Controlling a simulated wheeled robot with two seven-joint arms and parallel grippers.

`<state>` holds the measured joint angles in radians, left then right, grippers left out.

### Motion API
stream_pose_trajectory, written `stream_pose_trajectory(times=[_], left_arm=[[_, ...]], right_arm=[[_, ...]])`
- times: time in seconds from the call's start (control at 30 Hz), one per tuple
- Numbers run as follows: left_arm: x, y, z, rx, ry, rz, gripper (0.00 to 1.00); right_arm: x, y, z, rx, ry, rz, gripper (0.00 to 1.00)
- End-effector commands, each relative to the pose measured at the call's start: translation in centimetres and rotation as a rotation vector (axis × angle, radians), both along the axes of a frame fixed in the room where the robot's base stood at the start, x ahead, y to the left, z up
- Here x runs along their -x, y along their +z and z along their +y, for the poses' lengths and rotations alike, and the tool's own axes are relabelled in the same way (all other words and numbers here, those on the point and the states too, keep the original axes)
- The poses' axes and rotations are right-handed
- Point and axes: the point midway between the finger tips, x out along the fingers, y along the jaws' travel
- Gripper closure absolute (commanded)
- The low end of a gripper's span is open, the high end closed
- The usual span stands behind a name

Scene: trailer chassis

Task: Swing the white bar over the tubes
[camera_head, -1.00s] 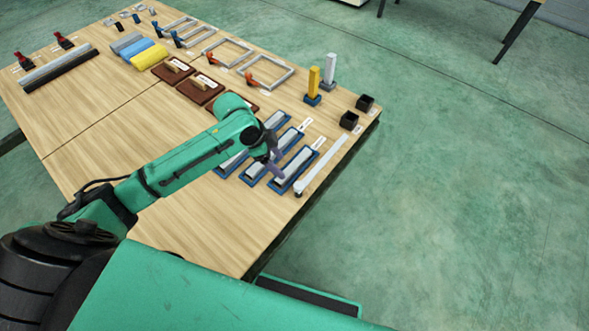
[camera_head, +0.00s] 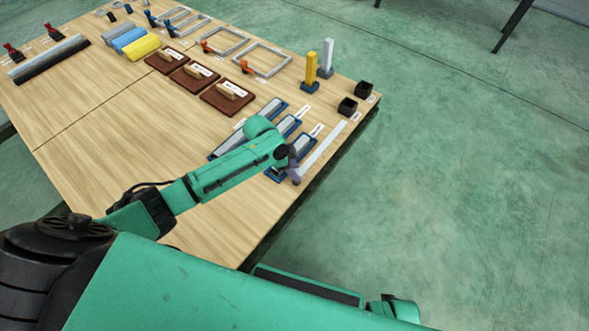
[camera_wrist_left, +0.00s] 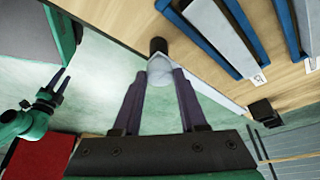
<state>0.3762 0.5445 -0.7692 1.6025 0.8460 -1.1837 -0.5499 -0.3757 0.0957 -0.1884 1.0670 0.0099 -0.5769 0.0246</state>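The white bar (camera_head: 322,149) lies along the table's right edge, beside several pale tube-like pieces (camera_head: 284,127) in blue holders. My left gripper (camera_head: 294,175) is at the bar's near end and hides part of it and of the nearest holder. In the left wrist view, the bar's end (camera_wrist_left: 160,70) shows between the two purple fingertips (camera_wrist_left: 160,76), with a dark round knob (camera_wrist_left: 158,46) just beyond. The fingers are apart; contact with the bar is unclear. My right gripper (camera_wrist_left: 65,77) shows small in the left wrist view, its fingers apart and empty, away from the table.
Black square cups (camera_head: 347,106), a yellow post (camera_head: 311,69) and a grey post (camera_head: 327,58) stand past the bar's far end. Brown floats (camera_head: 228,97) and metal frames (camera_head: 262,60) lie farther back. The table's near left part is clear. Open floor is right of the table.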

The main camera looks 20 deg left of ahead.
Motion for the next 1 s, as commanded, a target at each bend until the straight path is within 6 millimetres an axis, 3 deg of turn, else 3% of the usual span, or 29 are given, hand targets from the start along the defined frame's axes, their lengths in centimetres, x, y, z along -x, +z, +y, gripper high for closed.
stream_pose_trajectory(times=[0.03, 0.07, 0.1, 1.0], left_arm=[[0.03, 0.01, 0.0, 0.0, 0.0, 0.001, 0.86], [0.04, 0.0, 0.01, 0.0, 0.0, 0.001, 0.97], [0.04, 0.0, 0.01, 0.0, 0.0, 0.001, 1.0], [0.08, -0.02, 0.03, 0.0, 0.0, 0.002, 1.0]], right_arm=[[-0.01, 0.0, 0.0, 0.0, 0.0, 0.0, 0.5], [-0.02, 0.0, 0.0, 0.0, 0.0, 0.0, 0.5], [-0.02, 0.0, 0.0, 0.0, 0.0, 0.0, 0.5], [-0.07, 0.0, -0.02, 0.0, 0.0, -0.002, 0.5]])
